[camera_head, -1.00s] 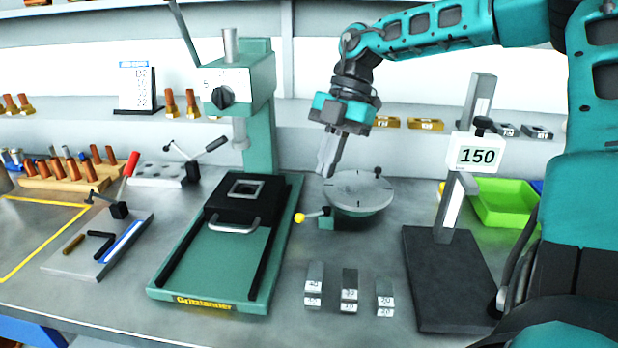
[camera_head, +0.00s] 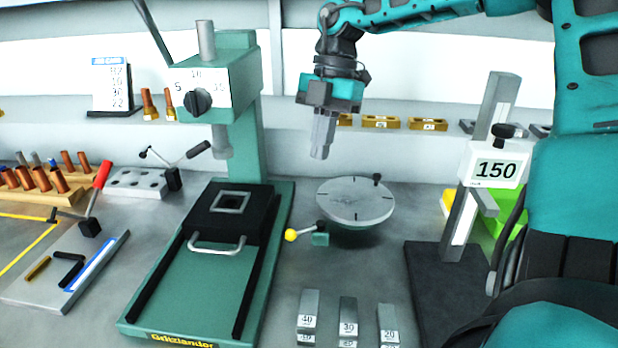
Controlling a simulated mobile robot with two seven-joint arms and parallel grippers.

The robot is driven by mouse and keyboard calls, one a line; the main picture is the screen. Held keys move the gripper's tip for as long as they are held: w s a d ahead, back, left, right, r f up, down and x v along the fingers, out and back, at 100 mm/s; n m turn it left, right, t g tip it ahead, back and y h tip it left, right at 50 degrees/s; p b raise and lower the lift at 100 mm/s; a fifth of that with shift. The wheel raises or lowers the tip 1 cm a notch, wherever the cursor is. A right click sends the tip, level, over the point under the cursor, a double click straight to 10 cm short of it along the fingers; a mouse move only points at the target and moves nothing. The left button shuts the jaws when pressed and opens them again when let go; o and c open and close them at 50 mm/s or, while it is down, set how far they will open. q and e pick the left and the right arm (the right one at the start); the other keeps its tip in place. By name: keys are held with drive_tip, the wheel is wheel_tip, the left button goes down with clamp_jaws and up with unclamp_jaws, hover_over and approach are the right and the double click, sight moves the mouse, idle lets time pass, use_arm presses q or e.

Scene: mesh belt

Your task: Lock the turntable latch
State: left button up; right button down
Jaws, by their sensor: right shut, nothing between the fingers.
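The turntable (camera_head: 352,203) is a round grey disc with dark marks and a small black knob on its rim, right of the green press. Its latch (camera_head: 303,234) is at the front left of the disc, a short lever with a yellow ball end on a green block. The yellow ball points left. My right gripper (camera_head: 320,155) is shut and empty, pointing down, above and behind the left side of the disc and apart from the latch. My left gripper is not in view.
A green press (camera_head: 235,85) stands left of the turntable. A height gauge (camera_head: 480,170) reading 150 stands on the right, before a bright green bin (camera_head: 515,225). Several numbered grey blocks (camera_head: 348,315) lie in front. The bench between blocks and latch is clear.

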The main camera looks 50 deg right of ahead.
sight(304, 231)
drive_tip(key=b+x, duration=0.1)
drive_tip(key=x, duration=0.7)
drive_tip(key=shift+f, duration=0.35)
drive_tip(key=a, duration=0.2)
drive_tip(key=a+f, duration=0.1)
drive_tip(key=shift+s, duration=0.35)
drive_tip(key=shift+s+a+f, duration=0.1)
drive_tip(key=shift+a+f, duration=0.05)
drive_tip(key=shift+a, duration=0.4)
drive_tip(key=shift+d+p, duration=0.1)
drive_tip(key=shift+p, duration=0.2)
